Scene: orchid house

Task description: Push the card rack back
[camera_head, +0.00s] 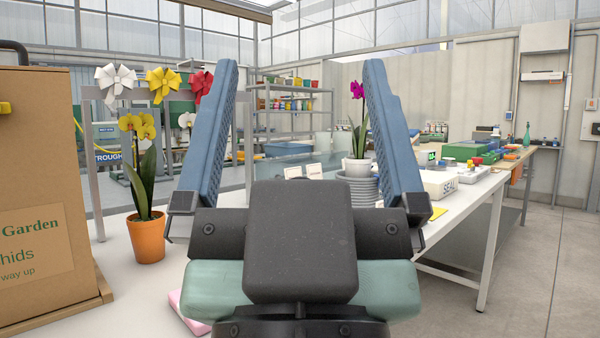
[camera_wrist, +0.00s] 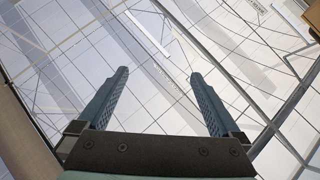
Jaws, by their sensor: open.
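My gripper (camera_head: 301,65) is close in front of the head camera, its two blue fingers spread wide and pointing up, with nothing between them. In the wrist view the open gripper (camera_wrist: 160,73) is seen against the glass roof. Small white cards (camera_head: 314,170) stand on the bench beyond, seen between my fingers; they may belong to the card rack. Their lower part is hidden behind my gripper, so I cannot make out the rack itself. My gripper is apart from them.
An orange pot with a yellow orchid (camera_head: 147,237) and a cardboard box (camera_head: 40,190) stand at left. A white SEAL box (camera_head: 440,184) and trays crowd the bench at right. Floor (camera_head: 560,260) is clear at right.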

